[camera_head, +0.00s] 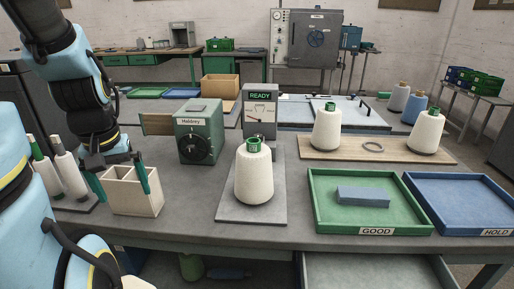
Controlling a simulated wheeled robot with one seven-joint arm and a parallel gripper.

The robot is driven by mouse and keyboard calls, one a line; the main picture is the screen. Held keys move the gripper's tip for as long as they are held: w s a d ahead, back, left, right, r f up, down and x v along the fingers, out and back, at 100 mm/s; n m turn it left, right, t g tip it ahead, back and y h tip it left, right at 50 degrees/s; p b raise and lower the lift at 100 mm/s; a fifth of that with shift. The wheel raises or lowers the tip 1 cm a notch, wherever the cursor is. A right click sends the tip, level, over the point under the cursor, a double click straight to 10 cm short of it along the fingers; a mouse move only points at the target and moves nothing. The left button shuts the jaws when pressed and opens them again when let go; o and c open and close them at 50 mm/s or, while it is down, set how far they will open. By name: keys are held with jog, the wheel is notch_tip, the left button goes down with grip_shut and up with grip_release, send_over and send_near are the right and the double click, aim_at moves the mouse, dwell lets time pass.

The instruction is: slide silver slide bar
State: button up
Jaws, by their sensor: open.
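I cannot pick out the silver slide bar for certain. A pale grey flat panel (290,112) with small dark fittings lies behind the workbench, and a thin bar-like edge shows along it, too small to tell. My gripper (118,182) is at the left, pointing down, with its two dark green fingers apart. It is over or in front of the open beige box (122,206); I cannot tell whether it touches the box. Nothing shows held between the fingers.
A cream cone (254,178) stands on a grey plate mid-bench. Behind it are a green Halobrey box (200,137) and a READY gauge (260,119). Right are the green GOOD tray (321,220), holding a blue-grey block (362,197), and the blue HOLD tray (462,200). Cones on a board (330,150) stand behind.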

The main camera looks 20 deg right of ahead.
dwell(0.3)
jog(key=shift+c, duration=0.6)
jog(key=w+d, duration=0.1)
jog(key=w, duration=0.1)
jog(key=w+d+r+m, duration=0.1)
jog(key=w, duration=0.1)
jog(key=w+d+m, duration=0.1)
jog(key=w+d, duration=0.1)
jog(key=shift+w+d+r, duration=0.1)
jog(key=shift+w+r, duration=0.05)
jog(key=shift+w, duration=0.15)
jog(key=c, duration=0.4)
jog(key=shift+o, duration=0.2)
jog(key=m+g+b, duration=0.2)
jog(key=m, duration=1.1)
send_near(258, 135)
jog(key=f+p, duration=0.1)
jog(key=f, duration=0.7)
jog(key=shift+s+d+f+p, duration=0.1)
jog(key=shift+s+f+p, duration=0.1)
jog(key=shift+f+p, duration=0.15)
grip_shut()
